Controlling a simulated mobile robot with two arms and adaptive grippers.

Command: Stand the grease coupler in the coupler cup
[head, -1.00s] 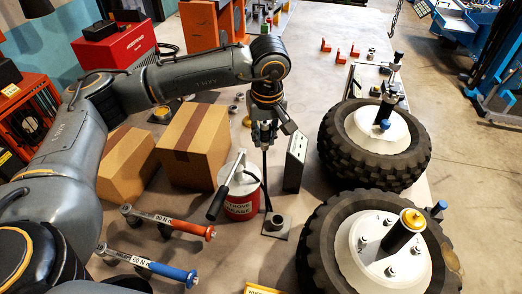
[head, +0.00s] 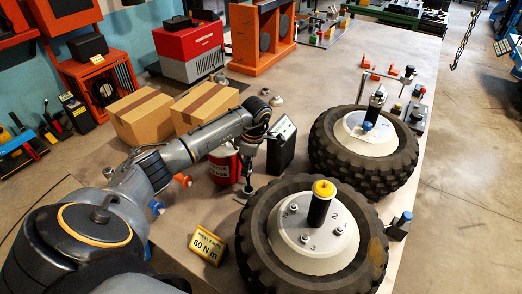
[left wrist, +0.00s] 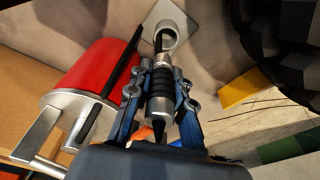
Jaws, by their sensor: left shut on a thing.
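The grease coupler (left wrist: 160,101), a silver and black cylinder with a ribbed dark middle, is between the blue fingers of my left gripper (left wrist: 162,84). The fingers are shut on it. In the left wrist view its silver end points at the coupler cup (left wrist: 171,34), a grey ring on a square plate. A dark part reaches the cup's opening; I cannot tell how deep it sits. In the head view my left gripper (head: 247,160) points down just above the cup's plate (head: 243,195), and the coupler is mostly hidden. My right gripper is not in view.
A red grease can (head: 222,165) stands close left of the gripper, and a dark box (head: 281,147) behind it. Big tyres (head: 262,243) crowd the right. Cardboard boxes (head: 143,115) stand behind the arm. A yellow 60 Nm sign (head: 208,246) stands in front.

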